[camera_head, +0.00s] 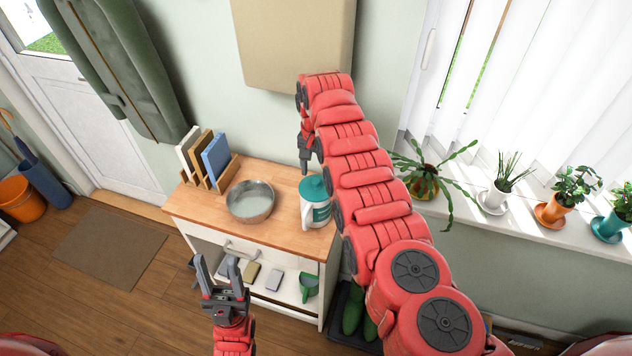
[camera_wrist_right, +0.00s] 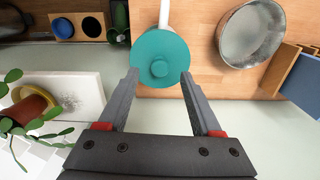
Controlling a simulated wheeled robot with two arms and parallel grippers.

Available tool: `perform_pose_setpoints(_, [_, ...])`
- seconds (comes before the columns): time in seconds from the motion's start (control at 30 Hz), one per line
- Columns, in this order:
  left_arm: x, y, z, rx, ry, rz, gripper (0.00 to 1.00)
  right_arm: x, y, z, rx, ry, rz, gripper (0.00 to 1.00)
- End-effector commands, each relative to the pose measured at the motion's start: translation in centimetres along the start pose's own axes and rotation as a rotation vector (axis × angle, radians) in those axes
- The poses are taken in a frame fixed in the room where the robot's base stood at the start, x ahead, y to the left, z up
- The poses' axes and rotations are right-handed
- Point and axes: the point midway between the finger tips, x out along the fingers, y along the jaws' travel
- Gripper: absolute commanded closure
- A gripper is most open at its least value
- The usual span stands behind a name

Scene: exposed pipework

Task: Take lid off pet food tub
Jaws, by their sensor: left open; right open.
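The pet food tub (camera_head: 314,213) is white with a teal label and stands on the right part of the wooden cabinet top. My right gripper (camera_head: 304,172) points down just above the lid. In the right wrist view its open fingers (camera_wrist_right: 159,75) lie on either side of the lid, with nothing gripped. My left gripper (camera_head: 218,262) is open and empty, in front of the cabinet. Whether the right fingers touch the lid cannot be told.
A metal bowl (camera_head: 250,201) stands left of the tub on the cabinet top (camera_head: 282,238). Books (camera_head: 214,158) stand in a wooden holder at the back left. Potted plants (camera_head: 497,196) line the windowsill at right.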

Motion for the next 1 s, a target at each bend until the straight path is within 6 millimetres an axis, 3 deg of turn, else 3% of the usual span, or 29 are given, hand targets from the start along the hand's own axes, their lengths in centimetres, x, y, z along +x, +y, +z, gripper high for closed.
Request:
perform_pose_setpoints(0.07, [0.9,-0.1,-0.2,0.0,0.0,0.0,0.5,0.2,0.2,0.1,0.001,-0.006,0.004,0.34])
perform_pose_setpoints(0.2, [-0.5,0.0,0.1,0.0,0.0,0.0,0.5,2.5,0.1,-0.1,0.002,0.0,0.0,0.34])
perform_pose_setpoints(0.5, [-0.5,0.0,0.1,0.0,0.0,0.0,0.5,2.8,0.0,0.0,0.0,0.0,0.0,0.34])
perform_pose_setpoints(0.87, [-0.5,0.0,0.1,0.0,0.0,0.0,0.5,2.8,0.0,0.0,0.0,0.0,0.0,0.99])
perform_pose_setpoints(1.0, [-0.5,0.0,0.1,0.0,0.0,0.0,0.5,2.8,0.0,0.0,0.0,-0.001,0.0,1.0])
